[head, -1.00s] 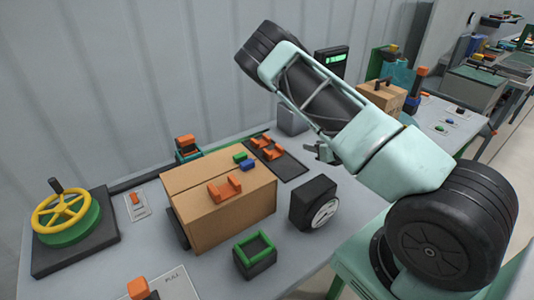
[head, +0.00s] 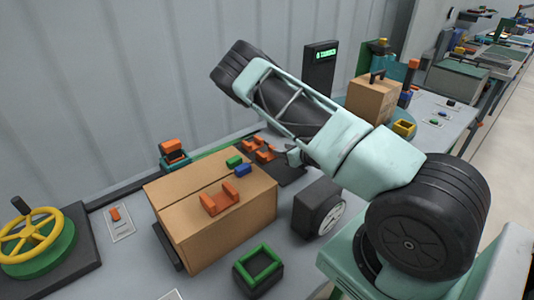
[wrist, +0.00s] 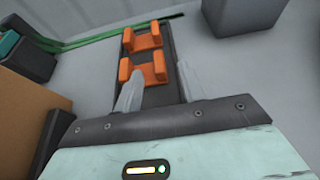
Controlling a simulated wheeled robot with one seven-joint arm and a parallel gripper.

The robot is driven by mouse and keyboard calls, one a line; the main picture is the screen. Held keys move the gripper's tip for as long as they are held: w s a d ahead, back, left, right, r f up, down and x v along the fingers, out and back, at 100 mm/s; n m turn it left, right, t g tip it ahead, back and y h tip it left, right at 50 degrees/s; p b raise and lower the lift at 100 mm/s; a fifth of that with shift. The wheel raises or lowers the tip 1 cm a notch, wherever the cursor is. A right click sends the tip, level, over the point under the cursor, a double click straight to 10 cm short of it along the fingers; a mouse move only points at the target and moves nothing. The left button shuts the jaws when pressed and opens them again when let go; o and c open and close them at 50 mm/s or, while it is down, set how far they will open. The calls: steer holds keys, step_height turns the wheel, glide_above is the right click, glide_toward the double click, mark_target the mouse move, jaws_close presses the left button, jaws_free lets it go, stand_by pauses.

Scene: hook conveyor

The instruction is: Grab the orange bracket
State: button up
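Two orange U-shaped brackets lie on a dark tray (wrist: 168,45). The nearer bracket (wrist: 146,75) is just ahead of my gripper in the wrist view, with the farther bracket (wrist: 142,38) beyond it. A third orange bracket (head: 219,199) sits on top of the cardboard box (head: 207,235). My gripper (wrist: 160,76) is open and empty, its two pale fingers apart. The left finger overlaps the nearer bracket in the picture; the right finger is beyond its right side. I cannot tell whether they touch. In the head view my gripper is by the tray, partly hidden by my arm.
A yellow handwheel (head: 35,232) is at left. The wall is close behind.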

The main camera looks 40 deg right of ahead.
mark_target(267, 154)
steer(key=shift+w+f+p, duration=0.1)
steer(key=shift+w+p, duration=0.25)
steer(key=shift+w, duration=0.25)
steer(key=p+x, duration=0.1)
steer(key=x, duration=0.3)
steer(key=shift+w+a+f+p, duration=0.1)
steer(key=shift+f+p, duration=0.05)
steer(key=shift+p, duration=0.15)
steer(key=shift+c, duration=0.3)
jaws_close()
